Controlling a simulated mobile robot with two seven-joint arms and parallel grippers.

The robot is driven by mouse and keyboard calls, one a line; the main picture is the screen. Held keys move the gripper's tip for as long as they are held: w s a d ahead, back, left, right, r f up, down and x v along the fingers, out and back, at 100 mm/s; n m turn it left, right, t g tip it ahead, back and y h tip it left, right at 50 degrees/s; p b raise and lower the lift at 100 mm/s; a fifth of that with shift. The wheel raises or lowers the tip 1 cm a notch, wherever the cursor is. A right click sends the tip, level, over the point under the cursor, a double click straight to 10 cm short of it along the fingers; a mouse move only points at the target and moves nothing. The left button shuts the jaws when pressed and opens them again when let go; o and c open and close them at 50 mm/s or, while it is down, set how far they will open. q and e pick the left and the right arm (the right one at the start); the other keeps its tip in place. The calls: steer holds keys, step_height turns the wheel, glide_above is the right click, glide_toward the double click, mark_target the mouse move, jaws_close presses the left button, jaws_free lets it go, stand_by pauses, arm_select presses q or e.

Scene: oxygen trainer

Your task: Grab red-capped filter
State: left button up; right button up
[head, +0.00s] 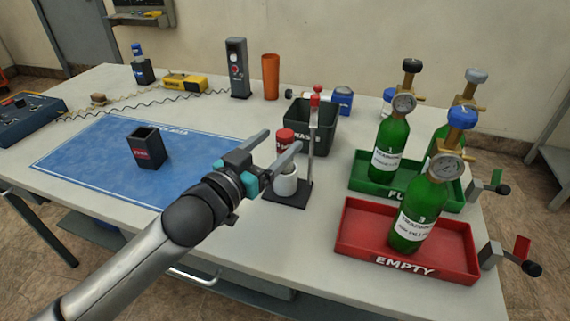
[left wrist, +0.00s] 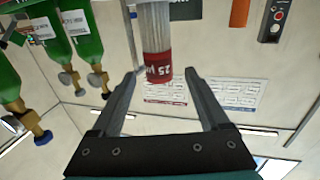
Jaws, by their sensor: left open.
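The red-capped filter (head: 285,136) stands upright in a small stand with a dark base (head: 287,201), a white holder (head: 285,184) and a thin pole. In the left wrist view its red cap (left wrist: 157,66) and pale ribbed body (left wrist: 154,25) appear upside down. My left gripper (head: 283,140) is open, with one finger on each side of the red cap. In the left wrist view the cap lies between the fingertips (left wrist: 161,73), with a gap visible at each finger. The finger and its tip hide part of the filter's body. My right gripper is in neither view.
A dark waste bin (head: 325,137) stands close behind the stand. A green tray (head: 355,180) and a red EMPTY tray (head: 350,240) with green cylinders are to the right. A black box (head: 146,148) stands on the blue mat (head: 90,155) at left.

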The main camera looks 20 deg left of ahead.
mark_target(280, 141)
arm_select(q)
steer(key=shift+b+x, duration=0.3)
steer(key=shift+x, duration=1.3)
steer(key=shift+d+f, duration=0.1)
steer(key=shift+c, duration=0.3)
jaws_close()
